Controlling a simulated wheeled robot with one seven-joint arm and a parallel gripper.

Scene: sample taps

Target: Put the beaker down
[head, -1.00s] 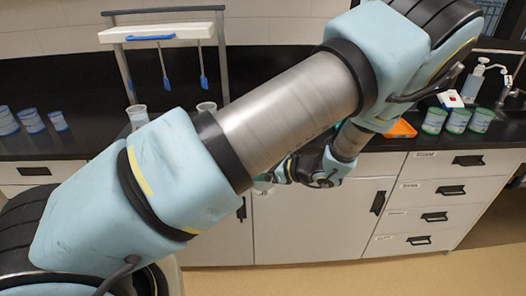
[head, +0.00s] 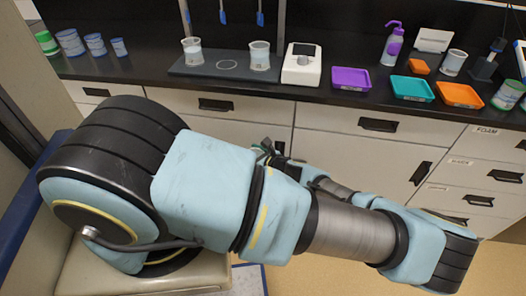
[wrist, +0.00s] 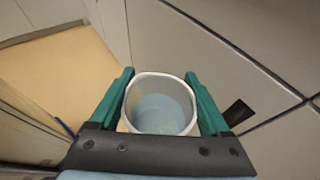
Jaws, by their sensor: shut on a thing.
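In the wrist view, my gripper (wrist: 160,78) is shut on a beaker (wrist: 160,107), with one green finger on each side. The beaker is open at the top, with pale bluish content inside. Beige floor and light cabinet fronts show around it. In the head view, the held beaker is hidden by my arm. Two other beakers stand on a dark stand base (head: 210,70): a left beaker (head: 192,50) and a right beaker (head: 260,55). An empty marked ring (head: 227,64) lies between them.
A white device (head: 302,66) stands right of the stand. Beyond are a purple tray (head: 351,79), a teal tray (head: 412,88), an orange tray (head: 460,95) and a wash bottle (head: 393,42). Several blue-labelled containers (head: 95,44) stand left. Cabinet fronts (head: 350,150) lie below the black counter.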

